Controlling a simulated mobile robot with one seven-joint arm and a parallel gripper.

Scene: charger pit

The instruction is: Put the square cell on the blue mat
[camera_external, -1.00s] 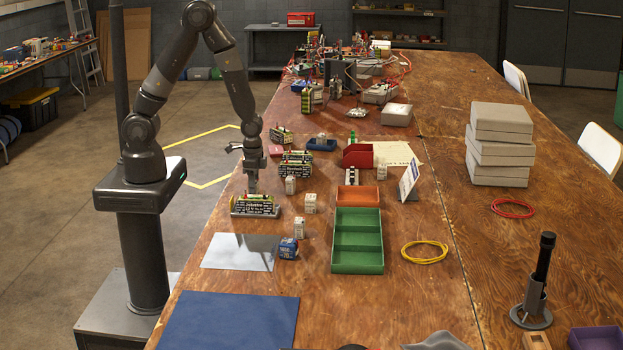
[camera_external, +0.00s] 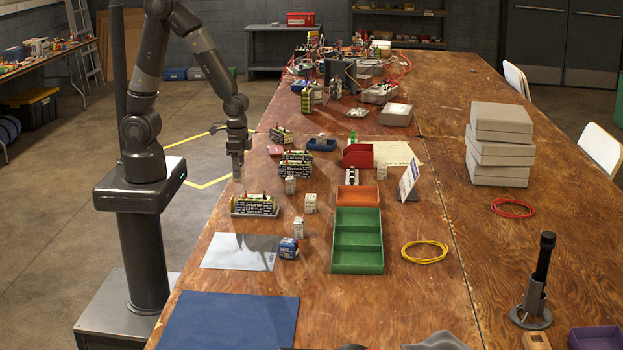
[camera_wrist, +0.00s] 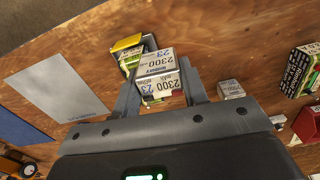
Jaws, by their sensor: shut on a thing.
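My gripper (camera_external: 237,172) is raised above the table's left edge, behind a small yellow-and-black charger (camera_external: 255,205). In the wrist view, my gripper (camera_wrist: 160,92) is shut on a white square cell (camera_wrist: 158,62) with "2300" printed on it. The cell is small and hard to make out in the external view. The charger shows partly behind the cell in the wrist view (camera_wrist: 128,45). The blue mat (camera_external: 228,320) lies flat and bare at the near left of the table; its edge also shows at the left of the wrist view (camera_wrist: 18,128).
A grey-white sheet (camera_external: 240,252) lies between the charger and the blue mat. A green tray (camera_external: 357,268) is further right. More chargers (camera_external: 291,173) stand behind.

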